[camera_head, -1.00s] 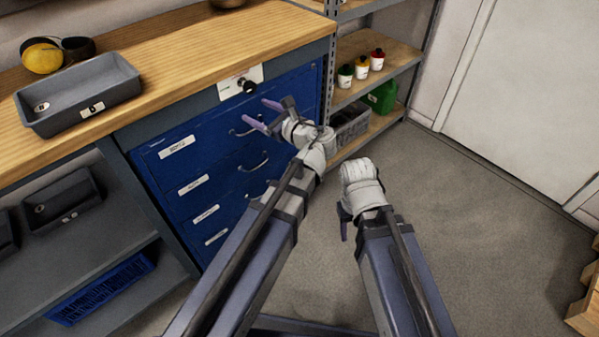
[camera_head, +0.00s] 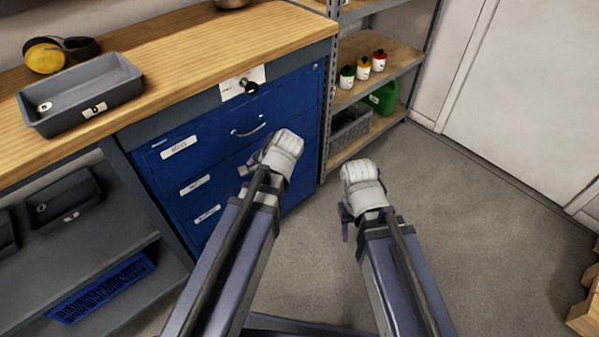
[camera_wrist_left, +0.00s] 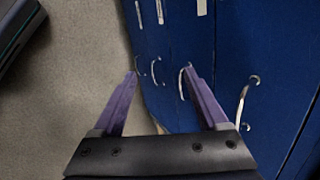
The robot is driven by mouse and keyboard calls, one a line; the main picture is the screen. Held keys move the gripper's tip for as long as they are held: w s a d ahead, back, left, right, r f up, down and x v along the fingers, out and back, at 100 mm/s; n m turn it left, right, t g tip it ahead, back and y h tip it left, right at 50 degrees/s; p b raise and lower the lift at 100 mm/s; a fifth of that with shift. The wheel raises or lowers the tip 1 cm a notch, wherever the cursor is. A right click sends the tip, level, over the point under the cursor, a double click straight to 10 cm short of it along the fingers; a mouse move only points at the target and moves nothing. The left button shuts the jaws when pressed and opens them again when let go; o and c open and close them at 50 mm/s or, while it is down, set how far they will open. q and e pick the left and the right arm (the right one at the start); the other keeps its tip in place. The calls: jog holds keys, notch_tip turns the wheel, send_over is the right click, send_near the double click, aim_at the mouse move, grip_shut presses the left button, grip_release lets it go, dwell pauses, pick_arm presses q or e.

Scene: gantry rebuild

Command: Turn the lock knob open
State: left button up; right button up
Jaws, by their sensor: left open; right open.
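The lock knob (camera_head: 248,87) is a small black knob on a white plate (camera_head: 233,80), set in the grey rail above the blue drawers. My left gripper is below the knob, apart from it, in front of the drawer fronts; its wrist hides most of it in the head view. In the left wrist view my left gripper (camera_wrist_left: 160,72) is open and empty, its two purple fingers apart, with drawer handles beyond them. The knob is not visible there. My right gripper (camera_head: 345,222) hangs over the floor, open, partly hidden by its wrist.
The blue drawer cabinet (camera_head: 222,150) stands under a wooden bench top (camera_head: 190,62). A grey bin (camera_head: 120,70) and yellow earmuffs (camera_head: 45,58) sit on top. A metal shelf (camera_head: 375,50) with bottles stands to the right.

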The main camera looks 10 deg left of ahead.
pick_arm(q)
jog(key=s+d+r+n+g+h+p, duration=0.1)
jog(key=s+d+n+g+h+p, duration=0.1)
jog(key=s+d+n+h+p, duration=0.3)
jog(key=s+d+r+p, duration=0.4)
jog(key=d+r+p, duration=0.5)
jog(key=r+p, duration=0.3)
jog(key=shift+r+g+p, duration=0.3)
jog(key=shift+r+p, duration=0.1)
jog(key=shift+r, duration=0.4)
jog(key=shift+d, duration=0.1)
notch_tip(320, 180, up, 8)
jog(key=s+d+m+p, duration=0.1)
jog(key=s+d+p, duration=0.1)
jog(key=p, duration=0.5)
jog(key=shift+d+f, duration=0.25)
jog(key=shift+d, duration=0.2)
